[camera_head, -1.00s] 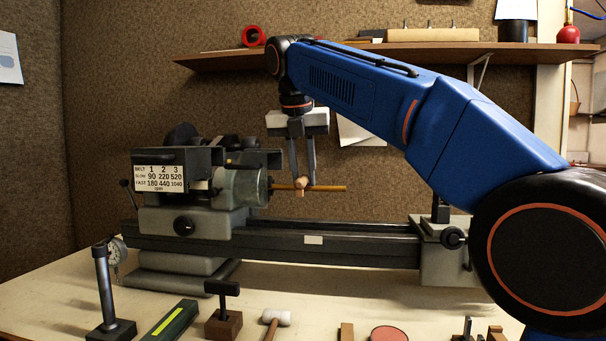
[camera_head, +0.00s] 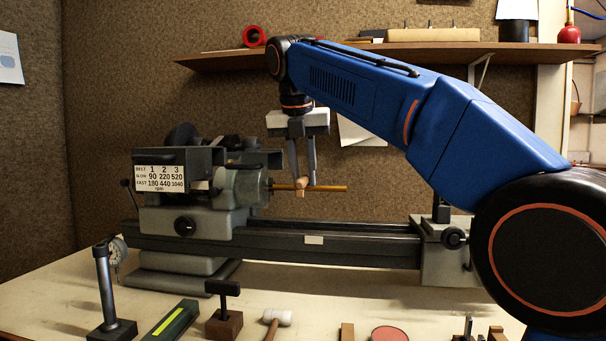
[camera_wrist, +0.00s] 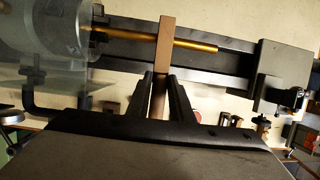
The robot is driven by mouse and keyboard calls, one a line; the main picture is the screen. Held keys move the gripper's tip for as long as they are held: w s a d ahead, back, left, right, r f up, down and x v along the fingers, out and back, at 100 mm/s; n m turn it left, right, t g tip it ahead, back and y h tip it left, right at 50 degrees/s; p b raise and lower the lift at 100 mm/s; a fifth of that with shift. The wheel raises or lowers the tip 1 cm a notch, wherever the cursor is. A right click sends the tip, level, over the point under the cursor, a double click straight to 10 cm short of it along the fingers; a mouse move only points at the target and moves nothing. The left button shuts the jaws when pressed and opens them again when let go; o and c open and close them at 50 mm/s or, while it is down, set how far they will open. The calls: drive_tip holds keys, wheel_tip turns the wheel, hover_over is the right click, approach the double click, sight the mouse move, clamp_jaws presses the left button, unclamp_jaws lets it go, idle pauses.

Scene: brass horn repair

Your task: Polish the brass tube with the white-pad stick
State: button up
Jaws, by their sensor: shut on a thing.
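The brass tube (camera_head: 332,188) sticks out to the right from the lathe's headstock chuck. It also shows in the wrist view (camera_wrist: 195,46), running level above the lathe bed. My gripper (camera_head: 303,186) points down over the tube and is shut on a wooden stick (camera_head: 300,184). In the wrist view the brown stick (camera_wrist: 164,42) stands between my fingers (camera_wrist: 160,85) and crosses the tube. The stick's far end overlaps the tube; I cannot tell whether they touch. The white pad is not visible in either view.
The lathe (camera_head: 290,240) stands on the bench, its headstock at left and tailstock (camera_head: 447,250) at right. A shelf (camera_head: 400,49) hangs behind.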

sight(300, 178)
drive_tip(key=shift+a, duration=0.15)
idle(0.5)
drive_tip(key=shift+s+r, duration=0.15)
drive_tip(key=shift+s+a+r, duration=0.2)
drive_tip(key=shift+s+r, duration=0.5)
drive_tip(key=shift+s, duration=0.2)
drive_tip(key=shift+s+a+r, duration=0.15)
drive_tip(key=shift+s+r, duration=0.5)
drive_tip(key=shift+s, duration=0.25)
